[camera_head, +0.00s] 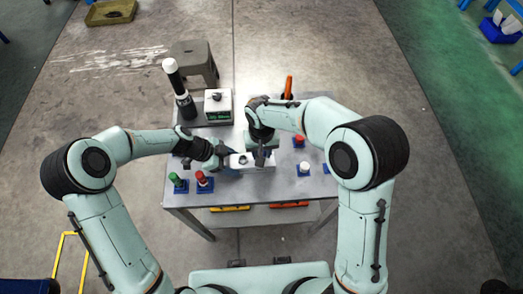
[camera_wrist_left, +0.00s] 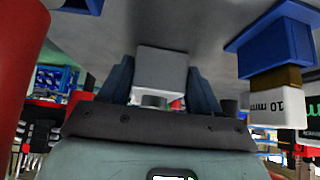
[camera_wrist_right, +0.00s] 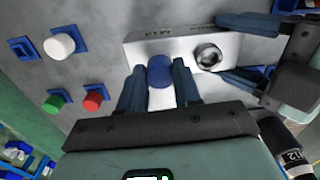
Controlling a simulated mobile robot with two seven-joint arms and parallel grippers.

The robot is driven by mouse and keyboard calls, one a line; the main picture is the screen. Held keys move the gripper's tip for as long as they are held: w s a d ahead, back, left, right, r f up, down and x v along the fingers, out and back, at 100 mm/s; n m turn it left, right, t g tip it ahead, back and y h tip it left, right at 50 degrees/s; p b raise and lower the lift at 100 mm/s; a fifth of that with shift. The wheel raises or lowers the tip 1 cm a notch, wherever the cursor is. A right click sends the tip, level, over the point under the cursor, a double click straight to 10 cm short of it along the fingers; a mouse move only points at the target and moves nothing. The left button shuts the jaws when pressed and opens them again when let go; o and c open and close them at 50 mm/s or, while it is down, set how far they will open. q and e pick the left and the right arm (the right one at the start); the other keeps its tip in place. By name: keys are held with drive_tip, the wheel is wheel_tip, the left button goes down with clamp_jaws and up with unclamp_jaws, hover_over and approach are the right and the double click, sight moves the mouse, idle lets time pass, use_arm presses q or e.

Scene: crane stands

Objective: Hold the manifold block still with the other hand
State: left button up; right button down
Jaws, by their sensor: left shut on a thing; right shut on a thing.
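The silver manifold block (camera_wrist_right: 222,42) lies on the grey table. In the right wrist view its top shows a round threaded hole near one end. My left gripper (camera_head: 226,158) is shut on that end of the block, one finger on each side; the left wrist view shows the block's pale end (camera_wrist_left: 161,70) between the fingers. My right gripper (camera_head: 262,155) is above the other part of the block, shut on a blue round plug (camera_wrist_right: 160,70) at the block's top. The fingers hide the plug's lower part, so I cannot tell how deep it sits.
Green (camera_head: 175,178) and red (camera_head: 202,180) plugs stand in blue holders at the front left; white (camera_head: 304,168) and red (camera_head: 299,141) ones stand at right. A boxed device (camera_head: 218,106) and a tall black-and-white tool (camera_head: 181,95) stand at the back left. An orange-handled tool (camera_head: 288,85) is behind.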

drive_tip(key=m, duration=0.5)
drive_tip(key=shift+m, duration=1)
drive_tip(key=m, duration=0.3)
drive_tip(key=m, duration=0.3)
drive_tip(key=shift+m, duration=1.3)
